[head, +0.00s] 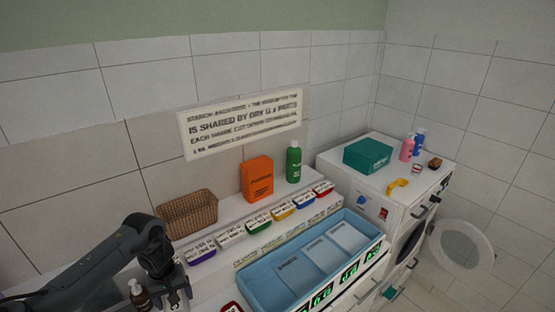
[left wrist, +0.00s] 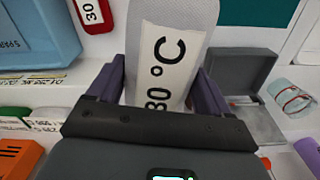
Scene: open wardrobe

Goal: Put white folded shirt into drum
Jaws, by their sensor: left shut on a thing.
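My left gripper (left wrist: 158,85) has its purple fingers on either side of a pale grey-white item, which I take for the white folded shirt (left wrist: 180,14). A white label reading "30 °C" lies on the item. In the head view my left gripper (head: 176,298) is low at the bottom left, in front of the shelf; the item cannot be made out there. The drum (head: 409,240) is in the white machine at the right, its round door (head: 461,248) swung open. The drum's inside is dark. My right gripper is not in view.
A blue tray (head: 262,293) with labelled compartments lies between my left gripper and the machine (head: 335,168). An orange box (head: 257,179), a green bottle (head: 293,162) and a wicker basket (head: 187,213) stand behind.

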